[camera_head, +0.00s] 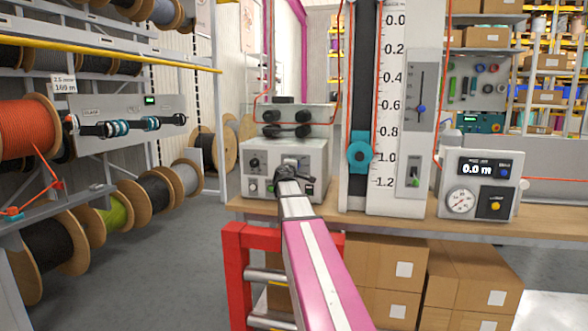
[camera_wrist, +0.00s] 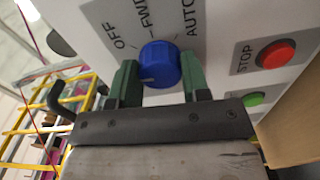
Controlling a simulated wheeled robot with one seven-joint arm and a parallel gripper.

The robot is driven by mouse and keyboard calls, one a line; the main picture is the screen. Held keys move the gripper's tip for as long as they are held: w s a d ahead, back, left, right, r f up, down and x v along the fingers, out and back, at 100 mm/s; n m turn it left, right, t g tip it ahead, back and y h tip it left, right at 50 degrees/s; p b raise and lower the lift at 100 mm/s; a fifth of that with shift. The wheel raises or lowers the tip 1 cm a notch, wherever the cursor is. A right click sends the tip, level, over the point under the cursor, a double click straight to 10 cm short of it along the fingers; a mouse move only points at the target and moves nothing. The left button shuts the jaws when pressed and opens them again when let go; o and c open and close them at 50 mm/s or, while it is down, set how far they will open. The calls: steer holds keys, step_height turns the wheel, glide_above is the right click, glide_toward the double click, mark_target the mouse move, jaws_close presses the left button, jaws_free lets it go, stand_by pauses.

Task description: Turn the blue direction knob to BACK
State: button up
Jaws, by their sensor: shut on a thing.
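The blue direction knob (camera_wrist: 160,58) is in the middle of the wrist view, on a white panel. The labels OFF, FWD and AUTO show around its upper side; I see no BACK label. My gripper (camera_wrist: 158,75) has its two green fingers on either side of the knob, closed on it. A small pale mark shows on the knob's lower left; which label it points to I cannot tell. In the head view my gripper (camera_head: 287,174) is at the front of the white control box (camera_head: 312,155) and hides the knob there.
A red STOP button (camera_wrist: 275,54) and a green button (camera_wrist: 252,99) are right of the knob on the same panel. The box stands on a wooden bench (camera_head: 415,226) beside a tall measuring column (camera_head: 391,150). A red frame (camera_head: 237,275) stands below, with cartons (camera_head: 470,285) to its right.

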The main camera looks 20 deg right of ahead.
steer(key=shift+n, duration=0.6)
steer(key=o, duration=0.9)
steer(key=v, duration=1.1)
steer(key=shift+w, duration=0.1)
